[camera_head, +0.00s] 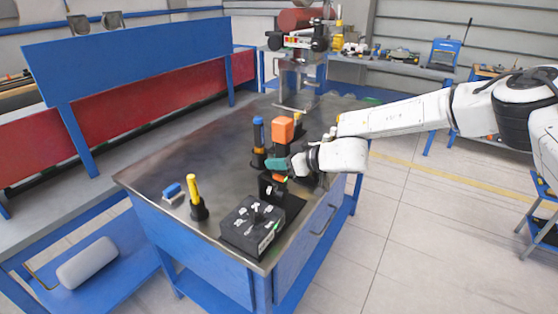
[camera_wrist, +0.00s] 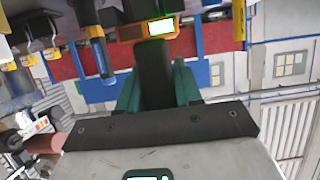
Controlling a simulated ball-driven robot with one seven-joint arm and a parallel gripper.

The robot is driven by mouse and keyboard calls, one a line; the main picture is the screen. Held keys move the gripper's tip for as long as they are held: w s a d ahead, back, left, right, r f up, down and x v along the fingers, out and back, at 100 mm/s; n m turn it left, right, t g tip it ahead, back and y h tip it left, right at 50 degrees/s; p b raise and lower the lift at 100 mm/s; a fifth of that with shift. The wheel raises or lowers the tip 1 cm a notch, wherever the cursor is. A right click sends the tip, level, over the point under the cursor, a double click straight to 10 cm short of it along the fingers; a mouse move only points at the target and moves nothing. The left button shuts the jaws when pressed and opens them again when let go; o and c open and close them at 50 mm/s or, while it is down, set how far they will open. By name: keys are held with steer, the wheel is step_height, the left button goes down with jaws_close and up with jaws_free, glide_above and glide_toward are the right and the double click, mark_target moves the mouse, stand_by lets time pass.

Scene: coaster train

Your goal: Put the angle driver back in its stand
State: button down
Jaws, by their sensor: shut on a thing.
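My gripper (camera_head: 283,164) has teal fingers and is shut on the angle driver. In the wrist view, the driver's black handle (camera_wrist: 152,70) lies between the two teal fingers (camera_wrist: 157,88). An orange section with a lit green-white display (camera_wrist: 160,26) shows at the handle's far end. In the head view, an orange block (camera_head: 283,130) shows above the fingers and seems to be the driver's top; a small orange part (camera_head: 280,179) shows below them. A black stand (camera_head: 268,188) is below, at the table's right side. Whether the driver touches it I cannot tell.
A blue-topped tool (camera_head: 258,132) stands upright just left of my gripper. A yellow tool (camera_head: 193,188) stands in a black holder. A black box (camera_head: 252,226) occupies the front corner. A small blue item (camera_head: 172,190) lies at the left. The table's middle (camera_head: 215,150) is clear.

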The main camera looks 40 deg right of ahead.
steer(key=c, duration=0.7)
jaws_free()
steer(key=shift+f, duration=0.1)
steer(key=shift+s+f, duration=0.1)
steer(key=shift+f, duration=0.1)
steer(key=b+v, duration=0.1)
steer(key=v, duration=0.4)
steer(key=b+v, duration=0.1)
steer(key=v, duration=0.4)
steer(key=shift+s+d+r, duration=0.1)
steer(key=shift+s+r, duration=0.15)
steer(key=shift+r, duration=0.15)
